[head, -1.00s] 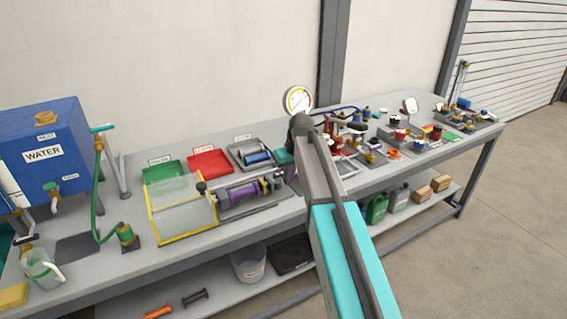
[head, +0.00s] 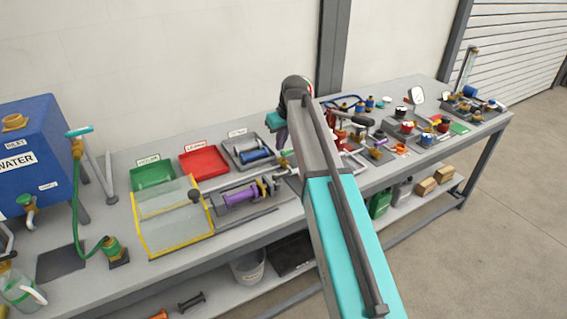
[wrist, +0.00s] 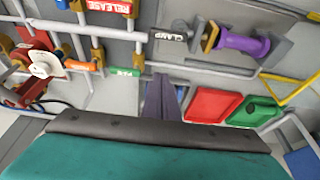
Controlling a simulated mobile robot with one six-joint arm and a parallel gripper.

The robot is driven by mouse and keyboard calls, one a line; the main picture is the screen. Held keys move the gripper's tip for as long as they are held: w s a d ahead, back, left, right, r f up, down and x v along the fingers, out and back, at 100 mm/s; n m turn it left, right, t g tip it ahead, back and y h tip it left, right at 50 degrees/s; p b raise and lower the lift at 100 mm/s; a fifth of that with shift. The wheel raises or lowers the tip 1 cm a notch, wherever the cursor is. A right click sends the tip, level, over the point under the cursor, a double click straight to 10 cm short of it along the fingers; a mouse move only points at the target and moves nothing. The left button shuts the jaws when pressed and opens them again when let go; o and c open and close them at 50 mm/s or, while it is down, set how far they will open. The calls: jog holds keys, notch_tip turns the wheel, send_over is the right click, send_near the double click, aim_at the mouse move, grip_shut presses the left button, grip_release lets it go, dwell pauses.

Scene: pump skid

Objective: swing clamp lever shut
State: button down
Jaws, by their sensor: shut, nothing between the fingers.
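A black tag reading CLAMP (wrist: 174,36) shows in the wrist view, beside a brass fitting (wrist: 211,36) at the end of a purple cylinder (wrist: 242,44). The purple cylinder also lies on its grey holder in the head view (head: 240,196). I cannot clearly pick out the clamp lever itself near the tag. My gripper (wrist: 163,82) is shut and empty in the wrist view, its fingers below the tag and apart from it. In the head view my gripper (head: 283,142) is partly hidden by my arm, above the bench behind the cylinder.
A clear guard with a yellow frame (head: 137,226) stands left of the cylinder. Green (head: 152,175) and red (head: 204,162) trays lie behind it. White pipes (wrist: 215,70) cross the wrist view near my fingers. An orange handle (wrist: 82,67) is at left there.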

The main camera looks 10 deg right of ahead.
aim_at(282, 176)
jog(key=shift+s+r, duration=0.1)
jog(key=shift+p+x, duration=1.65)
jog(key=shift+x, duration=3.4)
jog(key=shift+s+d+p, duration=0.25)
jog(key=shift+s+p, duration=0.05)
jog(key=shift+s, duration=0.35)
jog(key=shift+s+d+p, duration=0.25)
jog(key=shift+s+p, duration=0.1)
jog(key=shift+s, duration=0.25)
jog(key=shift+s+d+p, duration=0.2)
jog(key=shift+s+p, duration=0.1)
jog(key=shift+s, duration=0.35)
